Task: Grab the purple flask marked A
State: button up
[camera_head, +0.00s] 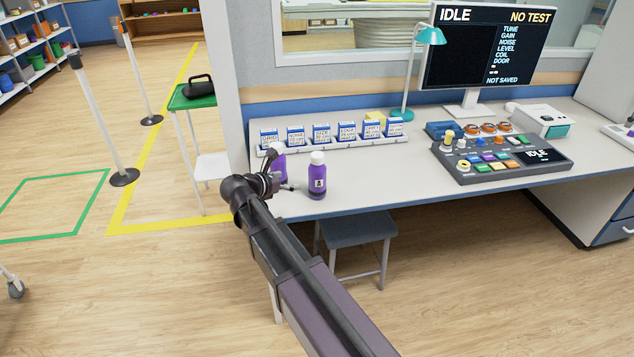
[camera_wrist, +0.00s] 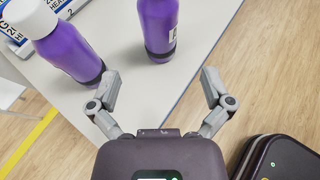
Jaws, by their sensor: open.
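A purple flask with a white cap and a white label (camera_head: 317,182) stands upright near the desk's front edge. The dark mark on its label looks like an A but is small. In the wrist view this flask (camera_wrist: 157,25) is ahead of my jaws, cut off at the top, its label at the right side. A second purple flask (camera_head: 280,166) stands to its left, partly hidden by my gripper; in the wrist view it is at upper left (camera_wrist: 65,48). Its label is not visible. My gripper (camera_wrist: 160,75) is open and empty, just left of the labelled flask in the head view (camera_head: 285,185), apart from it.
A row of blue and white boxes (camera_head: 321,134) stands behind the flasks. A control console (camera_head: 500,158), a monitor (camera_head: 487,50) and a teal lamp (camera_head: 429,36) are farther right and back. A stool (camera_head: 357,229) is under the desk. The desk right of the labelled flask is clear.

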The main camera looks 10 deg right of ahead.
aim_at(311, 176)
jog(key=b+x, duration=0.3)
jog(key=x, duration=0.4)
jog(key=shift+w+d+f, duration=0.1)
jog(key=shift+d+f, duration=0.05)
jog(key=shift+f, duration=0.1)
jog(key=shift+w+d+f, duration=0.15)
jog(key=shift+w+d, duration=0.15)
jog(key=shift+d, duration=0.2)
jog(key=shift+b+x, duration=1.1)
jog(key=shift+x, duration=0.9)
jog(key=shift+w+d+f, duration=0.3)
jog(key=shift+w, duration=0.1)
jog(key=shift+c, duration=0.2)
